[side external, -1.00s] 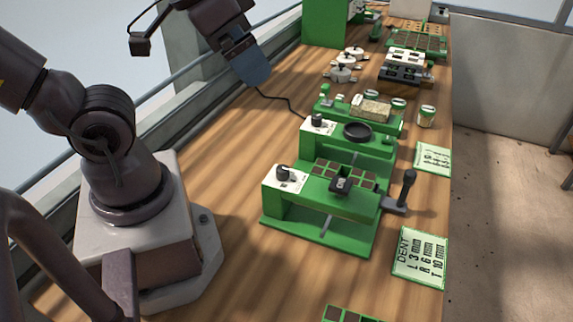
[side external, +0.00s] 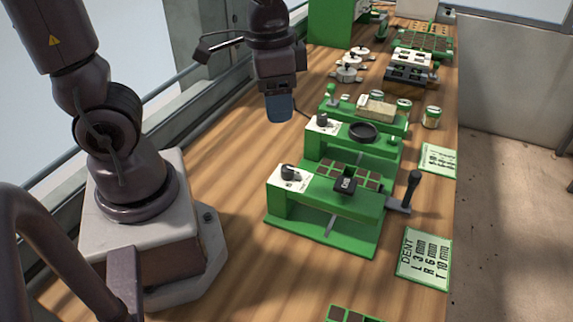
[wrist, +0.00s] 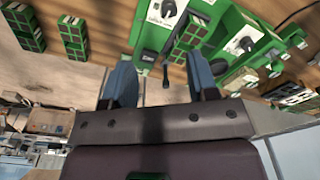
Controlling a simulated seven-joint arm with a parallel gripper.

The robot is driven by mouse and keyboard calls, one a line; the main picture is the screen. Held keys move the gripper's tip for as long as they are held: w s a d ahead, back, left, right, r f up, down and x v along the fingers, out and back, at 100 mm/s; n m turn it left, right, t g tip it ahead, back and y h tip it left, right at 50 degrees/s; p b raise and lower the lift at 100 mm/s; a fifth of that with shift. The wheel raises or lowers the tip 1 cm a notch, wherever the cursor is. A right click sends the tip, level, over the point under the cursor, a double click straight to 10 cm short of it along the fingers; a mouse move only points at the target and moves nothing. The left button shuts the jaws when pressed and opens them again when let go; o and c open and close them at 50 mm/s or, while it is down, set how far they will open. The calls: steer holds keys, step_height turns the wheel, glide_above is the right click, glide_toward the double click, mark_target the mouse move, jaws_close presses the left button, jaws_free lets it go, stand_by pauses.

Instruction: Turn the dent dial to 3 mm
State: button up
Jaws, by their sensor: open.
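A black dial (side external: 290,172) sits on the white plate of the front green station; it also shows at the top of the wrist view (wrist: 168,8). A second black dial (side external: 323,121) is on the station behind, also in the wrist view (wrist: 246,43). The plate labels are too small to read, so I cannot tell the dial settings. A card (side external: 424,258) reads DENT, L 3 mm, R 6 mm, T 10 mm. My gripper (side external: 280,107) is open and empty, high above the table, up and left of both dials. Its two blue fingers are spread in the wrist view (wrist: 158,65).
A black-handled lever (side external: 411,188) stands at the right of the front station. A black round dish (side external: 362,132) is on the second station. Tins (side external: 431,117), a second card (side external: 438,160) and white pots (side external: 348,72) stand farther back. The table left of the stations is clear.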

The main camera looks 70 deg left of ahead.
mark_target(287, 167)
steer(key=f+m, duration=0.1)
steer(key=f, duration=0.4)
steer(key=w+f+m, duration=0.1)
steer(key=f+m, duration=0.1)
steer(key=f, duration=0.3)
steer(key=w+a+f+m, duration=0.1)
steer(key=f, duration=0.4)
steer(key=shift+a+f+g, duration=0.1)
steer(key=shift+f+g, duration=0.25)
steer(key=shift+g, duration=0.05)
steer(key=shift+c, duration=0.3)
steer(key=c, duration=0.9)
